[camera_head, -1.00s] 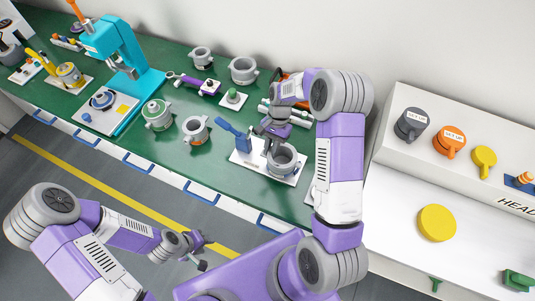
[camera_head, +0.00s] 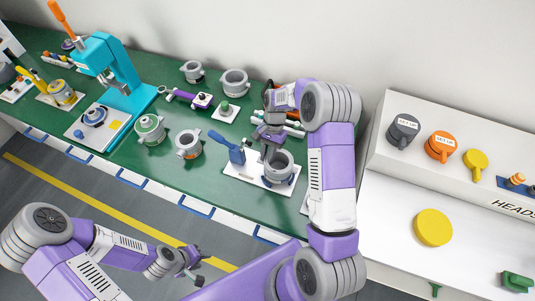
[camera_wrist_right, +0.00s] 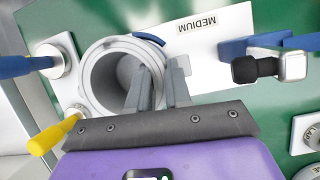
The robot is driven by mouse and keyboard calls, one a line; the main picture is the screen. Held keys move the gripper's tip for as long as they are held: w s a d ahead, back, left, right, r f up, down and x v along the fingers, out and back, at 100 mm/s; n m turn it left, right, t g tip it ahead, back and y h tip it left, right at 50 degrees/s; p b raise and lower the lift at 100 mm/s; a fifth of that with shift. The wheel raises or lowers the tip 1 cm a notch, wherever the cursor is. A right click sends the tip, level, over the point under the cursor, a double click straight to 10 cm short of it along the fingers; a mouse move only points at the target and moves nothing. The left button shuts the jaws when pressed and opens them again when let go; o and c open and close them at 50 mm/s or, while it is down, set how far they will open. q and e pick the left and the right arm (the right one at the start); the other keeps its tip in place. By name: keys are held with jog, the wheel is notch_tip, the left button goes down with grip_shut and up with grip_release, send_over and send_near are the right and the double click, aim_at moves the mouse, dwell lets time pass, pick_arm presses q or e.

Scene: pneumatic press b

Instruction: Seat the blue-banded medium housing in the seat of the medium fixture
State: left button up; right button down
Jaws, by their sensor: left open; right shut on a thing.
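The grey medium housing (camera_head: 277,178) stands upright at the white medium fixture plate (camera_head: 234,171), with a bit of blue low on its side. In the right wrist view, the housing (camera_wrist_right: 88,68) is seen from above over the plate marked MEDIUM (camera_wrist_right: 222,34), with blue at its edge. My right gripper (camera_head: 271,150) is shut on its wall, one finger inside the bore and one outside, as the right wrist view (camera_wrist_right: 157,66) shows. The seat is hidden beneath the housing, so I cannot tell whether it is fully down. My left gripper (camera_head: 197,266) is open and empty, away from the bench.
The fixture's blue clamp handle (camera_head: 226,144) stands beside the housing. An orange-banded housing (camera_head: 188,144) and a green-marked housing (camera_head: 150,130) stand to the left. A teal press (camera_head: 120,75) is further left. A white headed unit (camera_head: 370,215) stands at the right.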

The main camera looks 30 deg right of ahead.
jog(key=shift+f+b, duration=0.75)
jog(key=shift+f, duration=0.45)
jog(key=c, duration=1)
grip_release()
jog(key=shift+r, duration=0.1)
jog(key=v, duration=0.7)
jog(key=shift+d+r+p, duration=0.1)
jog(key=shift+r+p, duration=0.15)
jog(key=shift+p, duration=0.15)
jog(key=shift+r, duration=0.1)
